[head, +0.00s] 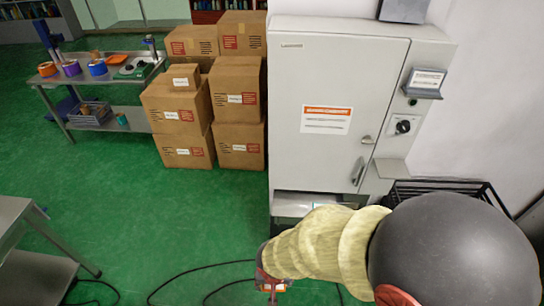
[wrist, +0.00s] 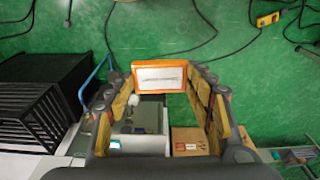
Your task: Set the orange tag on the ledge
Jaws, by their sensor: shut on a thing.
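The orange tag (wrist: 160,77), a flat rectangle with a white label, is between the fingertips of my gripper (wrist: 162,84) in the wrist view. The fingers are shut on its two side edges. In the head view my gripper (head: 271,284) is low in front of the cabinet, largely hidden by my sleeved arm, with a bit of the orange tag (head: 272,289) showing. A small grey ledge (head: 393,168) juts from the right side of the cabinet (head: 340,70). The tag is apart from it.
A label holder (head: 422,90) and a black knob (head: 403,127) sit above the ledge. A black rack (head: 440,186) stands right of the cabinet. Stacked cartons (head: 238,105) and a steel table (head: 95,82) are left. Cables (head: 180,277) cross the green floor.

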